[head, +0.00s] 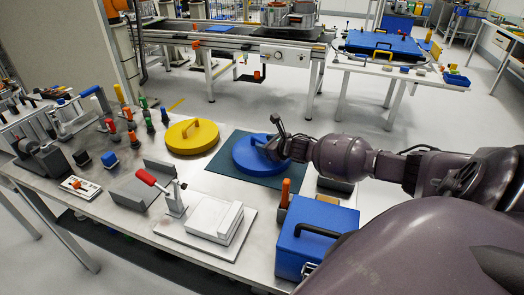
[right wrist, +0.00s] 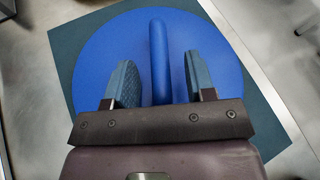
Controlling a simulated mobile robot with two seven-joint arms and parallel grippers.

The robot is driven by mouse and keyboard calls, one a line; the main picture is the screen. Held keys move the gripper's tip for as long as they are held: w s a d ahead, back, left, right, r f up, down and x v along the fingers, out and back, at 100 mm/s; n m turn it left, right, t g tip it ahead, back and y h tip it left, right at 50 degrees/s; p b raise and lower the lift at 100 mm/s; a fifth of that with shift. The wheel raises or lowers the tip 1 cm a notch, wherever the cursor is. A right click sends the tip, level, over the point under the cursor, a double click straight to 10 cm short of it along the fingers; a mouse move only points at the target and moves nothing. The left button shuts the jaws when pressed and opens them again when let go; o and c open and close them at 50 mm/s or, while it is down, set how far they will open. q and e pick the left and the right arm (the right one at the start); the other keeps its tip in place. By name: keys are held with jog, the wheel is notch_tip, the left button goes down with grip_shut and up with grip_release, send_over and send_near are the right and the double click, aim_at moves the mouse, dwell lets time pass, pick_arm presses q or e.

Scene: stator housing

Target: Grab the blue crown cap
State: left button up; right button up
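The blue crown cap (head: 246,155) is a round blue disc with an upright handle. It lies on a dark green mat (head: 216,180) on the metal table. In the right wrist view the cap (right wrist: 105,55) fills the middle and its handle (right wrist: 159,60) stands between my two fingers. My right gripper (head: 277,139) is over the cap; in the right wrist view the gripper (right wrist: 160,85) is open, with a gap on both sides of the handle. The right hand hides part of the cap and handle in the head view. My left gripper is not in view.
A yellow round cap (head: 190,140) with a handle lies left of the mat. A blue toolbox (head: 310,240) and an orange-handled tool (head: 285,193) stand nearer. A red-handled toggle clamp (head: 173,200) and white block (head: 213,220) sit at the front. Several small tools crowd the left.

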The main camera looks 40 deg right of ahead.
grip_shut()
jog(key=shift+r, duration=0.15)
